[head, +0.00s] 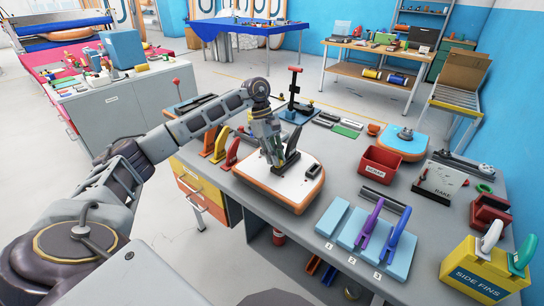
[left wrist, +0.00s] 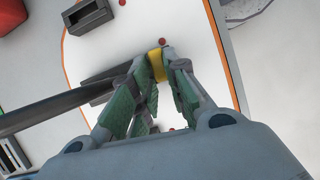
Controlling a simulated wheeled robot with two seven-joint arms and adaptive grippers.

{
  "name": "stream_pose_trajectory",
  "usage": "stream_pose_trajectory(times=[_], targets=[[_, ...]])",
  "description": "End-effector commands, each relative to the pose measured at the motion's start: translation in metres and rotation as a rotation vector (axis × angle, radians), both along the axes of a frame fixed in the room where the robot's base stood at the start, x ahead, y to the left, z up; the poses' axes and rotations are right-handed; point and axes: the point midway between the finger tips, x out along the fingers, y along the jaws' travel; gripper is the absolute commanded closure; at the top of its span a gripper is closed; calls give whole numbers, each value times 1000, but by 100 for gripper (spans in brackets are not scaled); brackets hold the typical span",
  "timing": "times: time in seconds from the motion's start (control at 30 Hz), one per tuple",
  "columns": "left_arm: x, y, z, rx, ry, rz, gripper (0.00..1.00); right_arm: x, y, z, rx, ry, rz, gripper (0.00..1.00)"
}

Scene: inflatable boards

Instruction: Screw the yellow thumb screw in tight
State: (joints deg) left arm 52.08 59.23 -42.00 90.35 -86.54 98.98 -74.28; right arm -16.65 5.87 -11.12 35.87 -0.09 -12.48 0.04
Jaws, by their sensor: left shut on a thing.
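The yellow thumb screw (left wrist: 156,66) shows in the left wrist view between the fingertips of my left gripper (left wrist: 158,62). The gripper is shut on it, and the fingers hide part of it. In the head view my left gripper (head: 275,160) points down over a white board with an orange edge (head: 289,190). The screw cannot be made out in the head view, and how deep it sits cannot be told. The board's white face also shows in the left wrist view (left wrist: 205,40), with dark blocks (left wrist: 88,15) and small red dots. My right gripper is not in view.
A red bin (head: 379,164) stands right of the board. Blue numbered pads (head: 364,238) with purple and blue fins lie in front of it. A black upright tool (head: 293,95) stands behind, red and orange fin-shaped pieces to the left. A yellow side-fins box (head: 480,272) is front right.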

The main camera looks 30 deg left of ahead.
Motion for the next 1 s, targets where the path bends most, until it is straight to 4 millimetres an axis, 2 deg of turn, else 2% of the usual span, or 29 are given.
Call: stream_pose_trajectory(times=[0.03,0.3,0.77,1.0], targets=[[7,-4,-2,-7,-19,-19,100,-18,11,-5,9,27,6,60],[9,-5,-2,-7,-20,-156,100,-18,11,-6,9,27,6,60],[9,-6,-2,-7,-19,-187,100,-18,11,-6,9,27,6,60],[11,-8,-2,-6,-21,-298,100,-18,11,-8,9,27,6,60]])
